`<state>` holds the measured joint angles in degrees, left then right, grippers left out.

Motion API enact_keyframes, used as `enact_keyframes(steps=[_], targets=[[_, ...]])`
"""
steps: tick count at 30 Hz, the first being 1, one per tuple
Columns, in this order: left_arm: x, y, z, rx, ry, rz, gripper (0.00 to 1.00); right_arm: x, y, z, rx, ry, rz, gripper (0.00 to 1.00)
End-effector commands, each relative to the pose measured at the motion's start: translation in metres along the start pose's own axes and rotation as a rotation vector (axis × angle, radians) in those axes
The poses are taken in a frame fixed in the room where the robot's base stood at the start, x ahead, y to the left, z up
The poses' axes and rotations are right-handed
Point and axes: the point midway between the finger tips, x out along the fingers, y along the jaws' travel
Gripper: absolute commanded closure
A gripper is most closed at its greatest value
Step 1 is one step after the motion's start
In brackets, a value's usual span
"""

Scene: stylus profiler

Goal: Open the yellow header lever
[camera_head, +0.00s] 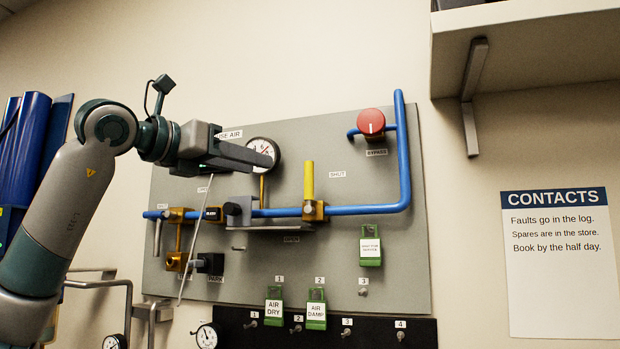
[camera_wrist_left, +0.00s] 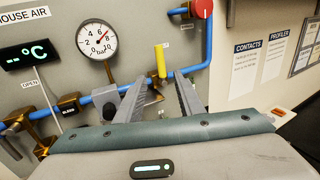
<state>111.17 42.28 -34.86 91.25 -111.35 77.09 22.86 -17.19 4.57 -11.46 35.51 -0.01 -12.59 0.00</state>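The yellow header lever (camera_head: 309,182) stands upright on a brass valve body (camera_head: 314,211) in the blue pipe (camera_head: 365,209). A SHUT label (camera_head: 337,174) is to its upper right, and another label (camera_head: 291,239), too small to read surely, is below. My left gripper (camera_head: 268,160) is up and left of the lever, in front of the gauge. In the left wrist view, the fingers (camera_wrist_left: 161,79) are apart and empty. The lever (camera_wrist_left: 161,60) appears ahead between their tips, with no visible contact. The fingers partly hide the pipe there. My right gripper is not in view.
A round gauge (camera_head: 264,154) is behind the left gripper. A red bypass knob (camera_head: 371,122) is at the panel's upper right. Green tags (camera_head: 371,246) hang below the pipe. A wall shelf (camera_head: 530,45) juts out at upper right. The panel right of the lever is fairly clear.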

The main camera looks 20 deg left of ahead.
Motion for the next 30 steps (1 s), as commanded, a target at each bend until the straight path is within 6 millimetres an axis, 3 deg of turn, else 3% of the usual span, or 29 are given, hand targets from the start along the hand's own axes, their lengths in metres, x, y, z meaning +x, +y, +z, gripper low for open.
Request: enact_keyframes(steps=[8, 30], targets=[[0.029, 0.000, 0.003, -0.001, 0.003, -0.001, 0.65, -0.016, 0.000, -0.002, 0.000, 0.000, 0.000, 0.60], [0.153, 0.000, 0.004, -0.002, 0.001, -0.001, 0.65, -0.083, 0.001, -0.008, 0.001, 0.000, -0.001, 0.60]])
